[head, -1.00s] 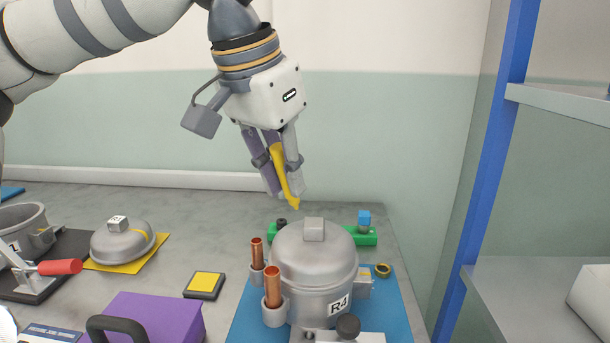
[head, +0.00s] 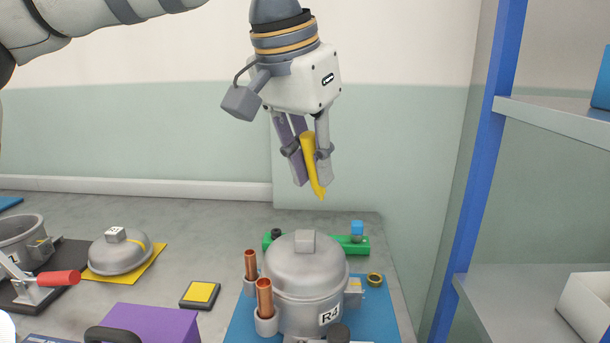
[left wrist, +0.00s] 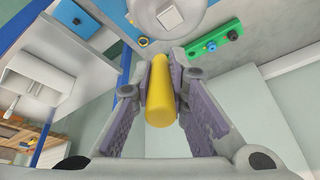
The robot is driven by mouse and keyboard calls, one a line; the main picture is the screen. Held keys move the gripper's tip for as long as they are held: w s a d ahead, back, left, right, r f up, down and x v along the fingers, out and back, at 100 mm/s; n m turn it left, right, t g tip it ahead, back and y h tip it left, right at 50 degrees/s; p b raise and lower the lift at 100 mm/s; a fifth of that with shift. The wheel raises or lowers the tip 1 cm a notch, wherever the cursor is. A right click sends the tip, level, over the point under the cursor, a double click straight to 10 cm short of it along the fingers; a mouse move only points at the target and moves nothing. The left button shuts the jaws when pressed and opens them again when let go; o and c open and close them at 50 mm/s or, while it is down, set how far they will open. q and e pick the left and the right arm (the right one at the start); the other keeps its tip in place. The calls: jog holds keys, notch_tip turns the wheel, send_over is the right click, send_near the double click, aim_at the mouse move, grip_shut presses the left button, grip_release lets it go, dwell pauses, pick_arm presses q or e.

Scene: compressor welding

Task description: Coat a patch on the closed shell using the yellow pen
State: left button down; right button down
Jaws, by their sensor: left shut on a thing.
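The yellow pen (head: 309,160) is held between the fingers of my left gripper (head: 312,170), tip pointing down. In the left wrist view the pen (left wrist: 161,95) lies between the two finger pads of my left gripper (left wrist: 161,85). The closed shell (head: 305,285), grey and labelled R4, stands on a blue mat (head: 240,325) with a square block on its lid. The pen tip is above the shell, apart from it. The shell's top also shows in the left wrist view (left wrist: 190,35). My right gripper is not in view.
Two copper tubes (head: 264,298) rise at the shell's left. A green rack (head: 348,246) with a blue knob stands behind it. A blue-posted shelf (head: 480,160) is at right. A purple box (head: 150,322), yellow-topped pad (head: 200,294) and grey lid (head: 119,255) sit left.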

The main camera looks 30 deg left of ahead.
pick_arm(q)
jog(key=shift+a+r, duration=0.1)
jog(key=shift+r, duration=1.25)
jog(key=shift+f, duration=0.1)
jog(key=shift+f, duration=0.3)
